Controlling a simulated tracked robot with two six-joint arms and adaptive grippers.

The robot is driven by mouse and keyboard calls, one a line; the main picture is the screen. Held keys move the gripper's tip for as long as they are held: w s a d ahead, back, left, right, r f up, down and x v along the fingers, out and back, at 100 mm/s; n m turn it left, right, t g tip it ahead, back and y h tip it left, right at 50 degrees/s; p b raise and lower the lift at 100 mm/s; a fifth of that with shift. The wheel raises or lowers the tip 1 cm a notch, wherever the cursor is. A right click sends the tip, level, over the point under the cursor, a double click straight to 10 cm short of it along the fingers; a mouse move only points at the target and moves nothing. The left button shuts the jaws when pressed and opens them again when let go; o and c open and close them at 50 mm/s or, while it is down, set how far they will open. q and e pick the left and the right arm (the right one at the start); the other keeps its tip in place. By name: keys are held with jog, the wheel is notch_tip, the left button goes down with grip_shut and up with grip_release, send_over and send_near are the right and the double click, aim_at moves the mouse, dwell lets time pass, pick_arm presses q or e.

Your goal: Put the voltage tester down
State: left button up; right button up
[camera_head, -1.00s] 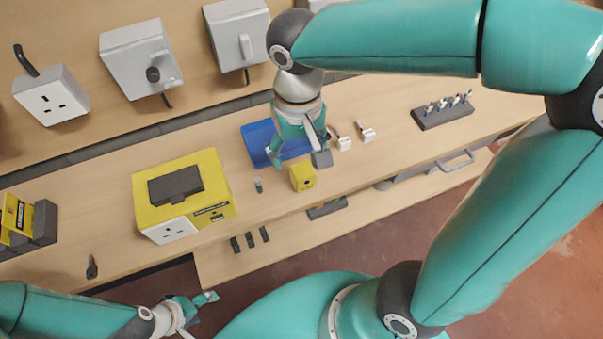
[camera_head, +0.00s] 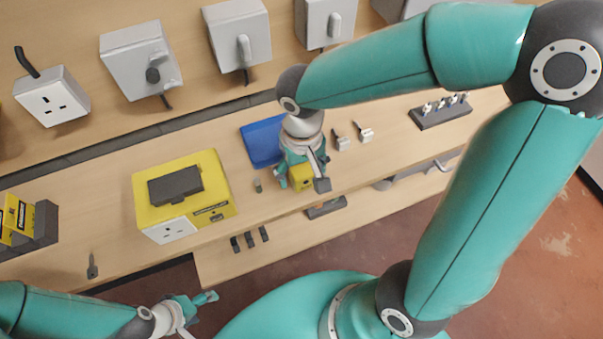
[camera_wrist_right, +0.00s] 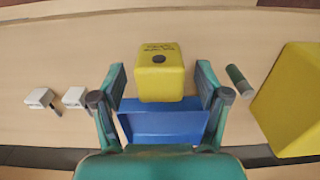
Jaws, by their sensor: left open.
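A small yellow box (camera_head: 304,181) with a black round spot and small print on top stands on the wooden bench; it also shows in the right wrist view (camera_wrist_right: 160,85). I cannot tell for sure whether it is the voltage tester. My right gripper (camera_head: 301,184) is open above the box, its fingers (camera_wrist_right: 160,98) on either side with gaps visible in the wrist view. I see nothing held in it. My left gripper (camera_head: 208,302) is open and empty at the lower left, in front of the bench.
A blue tray (camera_head: 259,143) lies behind the box. A small dark green cylinder (camera_head: 258,186) and a large yellow unit (camera_head: 218,184) stand to the left. Two white clips (camera_head: 343,143) and a dark rack (camera_head: 440,117) are to the right. Sockets and switches hang on the back wall.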

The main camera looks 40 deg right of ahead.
jog(key=c, duration=1.2)
jog(key=shift+o, duration=0.2)
jog(key=shift+r, duration=0.1)
